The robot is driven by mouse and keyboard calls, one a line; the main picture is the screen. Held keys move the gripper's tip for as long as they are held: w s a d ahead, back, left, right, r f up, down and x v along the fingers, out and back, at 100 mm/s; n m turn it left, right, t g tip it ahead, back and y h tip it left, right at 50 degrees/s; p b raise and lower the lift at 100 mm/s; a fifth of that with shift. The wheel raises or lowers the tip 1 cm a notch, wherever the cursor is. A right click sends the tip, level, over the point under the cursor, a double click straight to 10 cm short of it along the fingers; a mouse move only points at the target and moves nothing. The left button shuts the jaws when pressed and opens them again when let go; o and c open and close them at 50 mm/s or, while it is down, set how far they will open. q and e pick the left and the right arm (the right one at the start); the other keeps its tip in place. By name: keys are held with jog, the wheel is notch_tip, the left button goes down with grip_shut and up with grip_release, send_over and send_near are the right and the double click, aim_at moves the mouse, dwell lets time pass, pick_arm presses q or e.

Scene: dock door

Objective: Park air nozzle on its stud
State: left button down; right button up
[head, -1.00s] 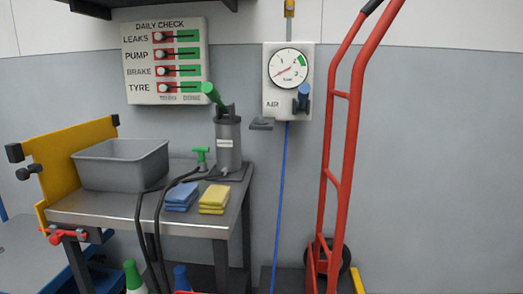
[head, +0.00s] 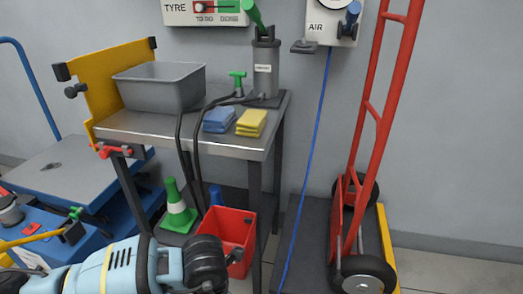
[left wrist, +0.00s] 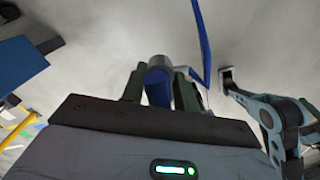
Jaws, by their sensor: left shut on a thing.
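In the left wrist view my left gripper (left wrist: 158,88) is shut on the air nozzle (left wrist: 157,72), a grey and blue piece held between its two dark green fingers. A blue hose (left wrist: 201,40) shows just right of it. In the head view the blue hose (head: 315,135) hangs from the white AIR panel (head: 322,25) on the wall. A small dark grey bracket (head: 304,46) juts out left of the panel; I cannot make out a stud. My right arm shows in the left wrist view, but its fingers are too small to read.
A steel bench (head: 190,135) holds a grey bin (head: 160,85), a pump (head: 265,70) and blue and yellow cloths. A red hand truck (head: 372,115) stands right of the hose. A red bucket (head: 230,228) and a green cone (head: 175,205) are below the bench.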

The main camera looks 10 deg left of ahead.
pick_arm(q)
jog(key=s+a+r+m, duration=0.1)
jog(key=a+r+m, duration=0.2)
jog(key=r+m, duration=0.5)
jog(key=s+a+r+m, duration=0.2)
jog(key=r+m, duration=0.7)
jog(key=m, duration=1.1)
jog(key=a, duration=0.2)
jog(key=shift+s+a+r, duration=0.15)
jog(key=shift+a+r, duration=0.05)
jog(key=shift+a, duration=0.1)
